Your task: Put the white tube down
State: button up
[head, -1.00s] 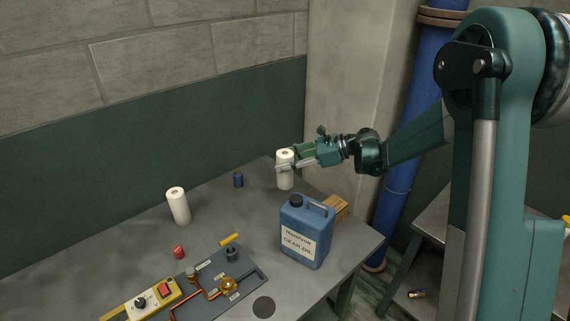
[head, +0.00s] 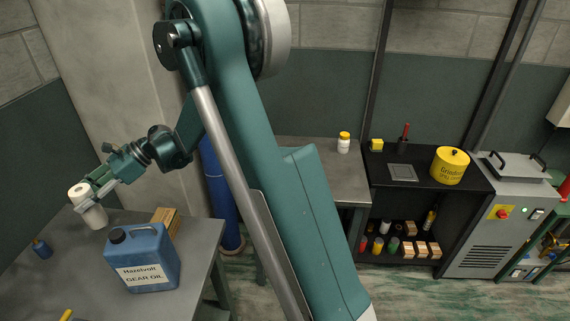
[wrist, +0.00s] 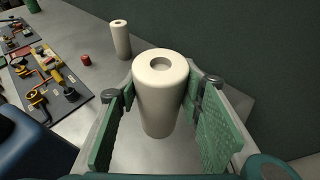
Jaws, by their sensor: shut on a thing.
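The white tube (head: 87,207) is a thick white cylinder with a hole in its top, near the far corner of the grey table (head: 196,262). My gripper (head: 93,190) is shut on it, coming from the right in the head view. In the wrist view the tube (wrist: 161,95) is between the two green finger pads of my gripper (wrist: 162,112). Its base is low over the tabletop; I cannot tell if it touches. A second, similar white tube (wrist: 121,40) stands farther off on the table in the wrist view.
A blue gear oil jug (head: 144,260) stands close in front of the tube, with a cardboard box (head: 166,221) behind it. A panel with fittings (wrist: 50,85) lies farther along. A blue pipe (head: 219,195) stands beyond the table.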

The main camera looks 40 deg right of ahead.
aim_at(82, 188)
notch_tip(82, 188, up, 4)
jog(key=shift+d+f, duration=0.15)
jog(key=shift+f, duration=0.1)
jog(key=d+m+t+h+b, duration=0.1)
jog(key=d+m+t+h, duration=0.55)
jog(key=d, duration=3.95)
jog(key=s+d+m+t+h, duration=0.2)
jog(key=s+d+m, duration=0.2)
jog(key=s+d, duration=0.65)
jog(key=s+d+m+t+h+b, duration=0.1)
jog(key=s+d+m+t+h, duration=0.3)
jog(key=d, duration=1.2)
jog(key=s+d+m+h, duration=0.1)
jog(key=s+d+m, duration=0.2)
jog(key=s+d, duration=0.8)
notch_tip(82, 188, down, 8)
jog(key=w+d, duration=0.1)
jog(key=d, duration=0.1)
jog(key=shift+w, duration=0.4)
notch_tip(82, 188, down, 6)
jog(key=b, duration=0.2)
